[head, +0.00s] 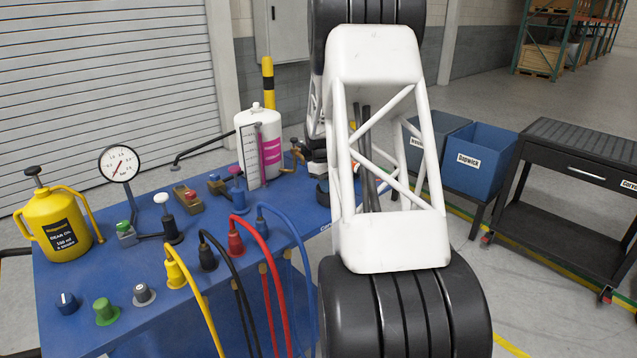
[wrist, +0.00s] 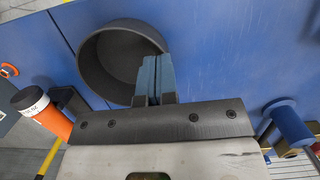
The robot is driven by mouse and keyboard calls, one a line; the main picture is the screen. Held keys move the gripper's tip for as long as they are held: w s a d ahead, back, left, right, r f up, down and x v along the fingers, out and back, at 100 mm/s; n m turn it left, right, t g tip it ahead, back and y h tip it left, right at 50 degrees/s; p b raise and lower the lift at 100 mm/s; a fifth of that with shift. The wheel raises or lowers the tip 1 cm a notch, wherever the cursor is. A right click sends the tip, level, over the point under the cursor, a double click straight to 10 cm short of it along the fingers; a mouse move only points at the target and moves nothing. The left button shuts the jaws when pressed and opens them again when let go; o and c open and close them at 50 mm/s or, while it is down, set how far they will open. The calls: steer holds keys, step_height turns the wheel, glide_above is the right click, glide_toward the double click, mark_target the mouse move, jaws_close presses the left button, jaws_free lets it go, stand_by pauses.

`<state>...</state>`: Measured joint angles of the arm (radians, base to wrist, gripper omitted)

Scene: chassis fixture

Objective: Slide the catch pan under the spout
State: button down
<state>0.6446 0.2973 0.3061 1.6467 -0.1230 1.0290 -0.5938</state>
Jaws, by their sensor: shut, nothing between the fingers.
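The catch pan appears to be the dark grey round, open pan (wrist: 97,72) on the blue bench in the wrist view. It looks empty. My gripper (wrist: 154,60) has blue fingers pressed together with nothing between them. The fingers overlap the pan's right side in the picture; I cannot tell whether they touch it or are inside it. In the head view my white arm hides the gripper and most of that area. A brass tap (head: 297,152), likely the spout, sticks out beside a white tank (head: 258,125) with a magenta level strip. The gap between pan and spout is not clear.
The wrist view shows an orange cylinder (wrist: 48,115) at left and a blue knob (wrist: 289,122) at right. A yellow oil can (head: 60,222), gauge (head: 119,164) and several coloured plugs stand on the blue bench (head: 75,275). Blue bins (head: 482,160) stand right of my arm.

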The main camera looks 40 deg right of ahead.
steer(key=shift+s+f, duration=0.1)
steer(key=shift+f, duration=0.85)
steer(key=shift+f, duration=0.1)
steer(key=shift+w+a+f, duration=0.1)
steer(key=shift+w, duration=0.15)
steer(key=w, duration=0.9)
steer(key=shift+w+r, duration=0.25)
steer(key=shift+w, duration=0.1)
steer(key=shift+r, duration=0.15)
steer(key=shift+r, duration=0.65)
